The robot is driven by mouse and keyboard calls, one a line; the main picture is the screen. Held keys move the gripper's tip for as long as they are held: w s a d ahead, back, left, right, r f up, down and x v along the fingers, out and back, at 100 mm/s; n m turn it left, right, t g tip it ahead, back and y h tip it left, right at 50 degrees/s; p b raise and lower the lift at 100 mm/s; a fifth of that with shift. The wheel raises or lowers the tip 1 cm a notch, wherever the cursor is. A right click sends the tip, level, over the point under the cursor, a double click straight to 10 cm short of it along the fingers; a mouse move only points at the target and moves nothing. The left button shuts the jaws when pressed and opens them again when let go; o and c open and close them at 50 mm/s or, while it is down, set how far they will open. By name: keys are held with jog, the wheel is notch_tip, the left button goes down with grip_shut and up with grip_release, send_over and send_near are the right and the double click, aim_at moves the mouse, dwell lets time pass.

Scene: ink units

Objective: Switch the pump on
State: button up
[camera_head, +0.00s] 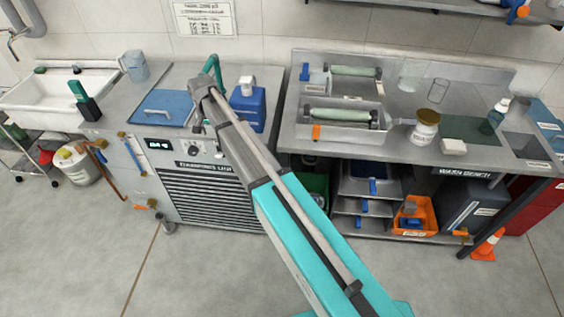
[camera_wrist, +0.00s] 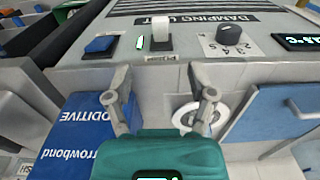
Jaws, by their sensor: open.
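The damping unit's panel (camera_wrist: 190,75) fills the upper wrist view, its lettering upside down.
A blue additive container (camera_wrist: 82,135) is close to my left finger. A white ring (camera_wrist: 193,118) lies by the right finger, and a blue lid (camera_wrist: 272,110) is farther right. A display (camera_wrist: 300,42) sits beyond the dial. The wash bench (camera_head: 440,150) stands right of the unit.

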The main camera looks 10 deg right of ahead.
jog(key=s+d+n+b, duration=0.1)
jog(key=s+d+n, duration=0.2)
jog(key=s+d, duration=1.7)
jog(key=shift+s+d+f, duration=0.25)
jog(key=shift+s+f, duration=0.15)
jog(key=shift+s, duration=0.05)
dwell(0.3)
jog(key=shift+n, duration=0.5)
jog(key=shift+s+d, duration=0.45)
jog(key=shift+s, duration=0.3)
jog(key=shift+s+d, duration=0.45)
jog(key=shift+s, duration=0.35)
jog(key=shift+s+d, duration=0.45)
jog(key=shift+s, duration=0.3)
